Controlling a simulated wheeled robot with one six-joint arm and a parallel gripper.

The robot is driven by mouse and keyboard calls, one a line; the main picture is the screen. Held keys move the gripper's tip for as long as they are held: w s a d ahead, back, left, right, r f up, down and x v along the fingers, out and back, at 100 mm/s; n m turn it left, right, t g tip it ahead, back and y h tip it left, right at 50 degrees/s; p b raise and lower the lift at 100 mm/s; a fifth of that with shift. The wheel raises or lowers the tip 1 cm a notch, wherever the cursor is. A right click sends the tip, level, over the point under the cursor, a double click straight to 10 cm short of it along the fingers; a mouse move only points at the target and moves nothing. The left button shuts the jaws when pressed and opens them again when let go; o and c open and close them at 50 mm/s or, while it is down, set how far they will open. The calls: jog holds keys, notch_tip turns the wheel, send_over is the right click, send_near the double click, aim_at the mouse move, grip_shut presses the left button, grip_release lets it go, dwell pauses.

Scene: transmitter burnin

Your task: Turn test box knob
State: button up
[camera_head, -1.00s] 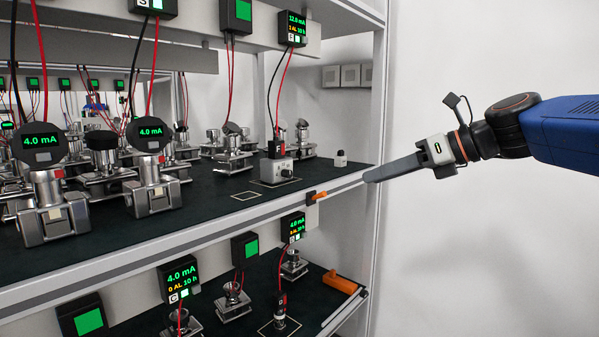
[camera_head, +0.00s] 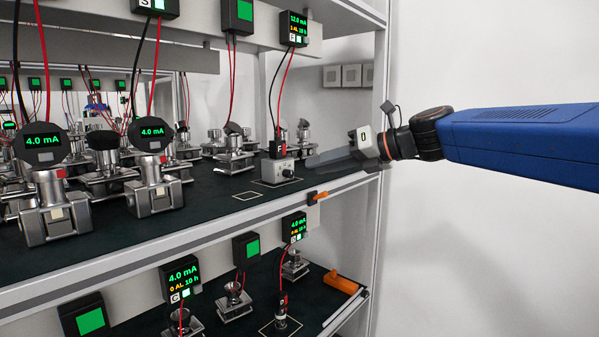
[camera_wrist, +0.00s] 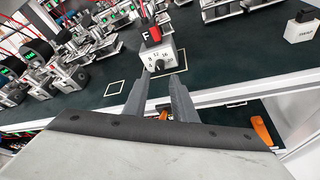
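The test box (camera_head: 277,170) is a small light-grey box on the dark shelf mat, with red and black leads plugged into its top. Its dark knob (camera_head: 288,173) is on the front face. In the wrist view the test box (camera_wrist: 163,52) shows a dial with numbers such as 8, 12 and 16 around the knob (camera_wrist: 160,65). My gripper (camera_wrist: 158,79) is open and empty, its two grey fingers pointing at the knob, which shows between and just beyond the tips. In the head view my gripper (camera_head: 309,161) is just right of the box; its fingers look blurred.
Transmitters with 4.0 mA displays (camera_head: 152,132) stand left on the shelf. A small white block (camera_wrist: 301,27) stands to the right in the wrist view. An orange part (camera_head: 316,196) sits on the shelf's front edge. A shelf post (camera_head: 379,90) rises beside my arm.

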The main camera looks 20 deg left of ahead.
aim_at(292, 173)
jog(key=x, duration=0.6)
jog(key=shift+w+a+f, duration=0.1)
jog(key=shift+a+f, duration=0.1)
jog(key=shift+a, duration=0.2)
grip_shut()
